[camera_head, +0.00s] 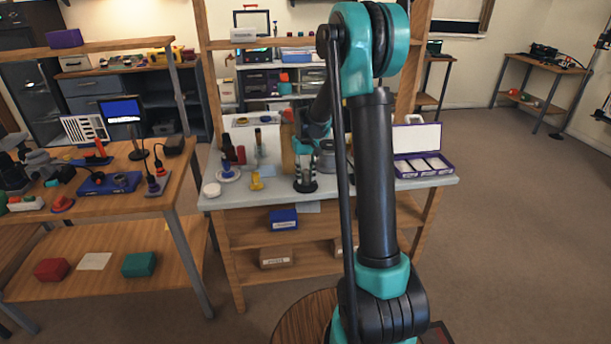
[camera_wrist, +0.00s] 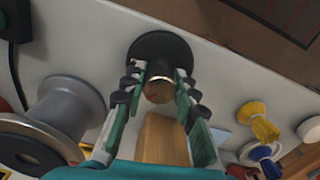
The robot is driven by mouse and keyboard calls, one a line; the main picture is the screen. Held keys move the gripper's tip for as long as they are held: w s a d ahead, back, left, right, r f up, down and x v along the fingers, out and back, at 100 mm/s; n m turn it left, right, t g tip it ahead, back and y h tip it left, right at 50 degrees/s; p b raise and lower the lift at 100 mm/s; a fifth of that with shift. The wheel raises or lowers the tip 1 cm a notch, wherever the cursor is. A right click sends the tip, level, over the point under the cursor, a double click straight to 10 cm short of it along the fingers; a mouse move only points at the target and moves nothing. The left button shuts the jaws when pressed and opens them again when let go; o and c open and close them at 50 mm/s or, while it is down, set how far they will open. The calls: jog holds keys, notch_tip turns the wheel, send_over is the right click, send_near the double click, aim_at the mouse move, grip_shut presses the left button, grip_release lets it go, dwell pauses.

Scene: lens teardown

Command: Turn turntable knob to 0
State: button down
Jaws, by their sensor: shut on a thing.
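In the wrist view, the fingers of my gripper (camera_wrist: 158,82) are closed in on both sides of a brass-brown round knob (camera_wrist: 158,92). A black round disc (camera_wrist: 160,46) lies just beyond the knob, on the pale bench top. I take this to be the turntable and its knob. No scale or 0 mark is readable. In the head view, my arm crosses the bench and hides the fingertips and the knob.
A wooden block (camera_wrist: 163,140) is close below the fingers. A grey spool (camera_wrist: 72,105) stands to the left. A yellow part (camera_wrist: 262,122) and a white round piece (camera_wrist: 310,130) are to the right. An open purple case (camera_head: 424,166) sits at the bench's right end.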

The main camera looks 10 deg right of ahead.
aim_at(306, 171)
jog(key=n, duration=0.7)
dwell(0.6)
jog(key=c, duration=1.2)
grip_release()
notch_tip(306, 171, up, 12)
jog(key=shift+r, duration=0.1)
